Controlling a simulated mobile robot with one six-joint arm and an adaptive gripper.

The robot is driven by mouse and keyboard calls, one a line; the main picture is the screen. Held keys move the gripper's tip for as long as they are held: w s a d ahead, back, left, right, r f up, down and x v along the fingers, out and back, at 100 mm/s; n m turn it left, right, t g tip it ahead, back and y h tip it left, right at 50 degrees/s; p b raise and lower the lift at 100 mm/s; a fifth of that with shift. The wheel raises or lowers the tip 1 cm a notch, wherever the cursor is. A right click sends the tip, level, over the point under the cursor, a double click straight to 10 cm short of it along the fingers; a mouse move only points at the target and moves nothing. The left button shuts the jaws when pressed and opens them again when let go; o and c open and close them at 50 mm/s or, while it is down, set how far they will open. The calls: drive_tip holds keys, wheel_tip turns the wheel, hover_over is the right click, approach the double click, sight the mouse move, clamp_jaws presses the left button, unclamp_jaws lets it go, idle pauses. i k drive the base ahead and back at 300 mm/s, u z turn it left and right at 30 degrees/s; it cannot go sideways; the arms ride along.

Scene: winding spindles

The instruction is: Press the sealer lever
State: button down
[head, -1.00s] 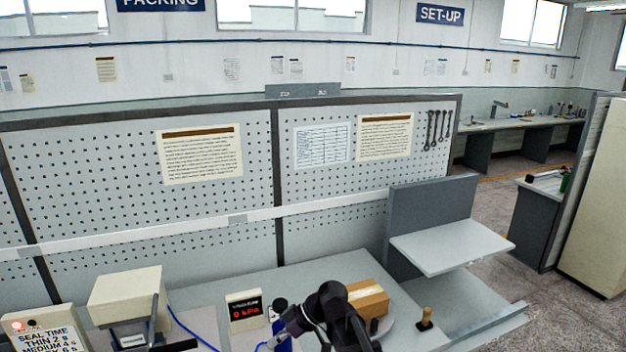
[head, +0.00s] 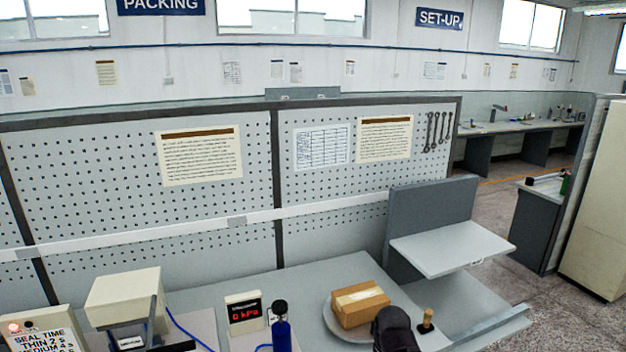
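A beige machine (head: 125,296), which looks like the sealer, stands at the lower left of the bench. A dark upright bar (head: 158,312) at its right side may be its lever; I cannot tell its exact form. A dark rounded part of my arm shows at the bottom, right of centre, well to the right of the machine. My gripper's fingers do not show.
A brown taped box (head: 360,304) sits on a round grey plate (head: 331,322). A blue bottle (head: 281,334) stands beside a red-lit pressure display (head: 244,313). A wooden-handled item (head: 426,321) stands right of my arm. A grey shelf (head: 455,246) rises at the right; pegboard closes the back.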

sight(128, 299)
drive_tip(key=u, duration=1.35)
drive_tip(key=k, duration=0.5)
drive_tip(key=u, duration=0.3)
drive_tip(key=i, duration=0.5)
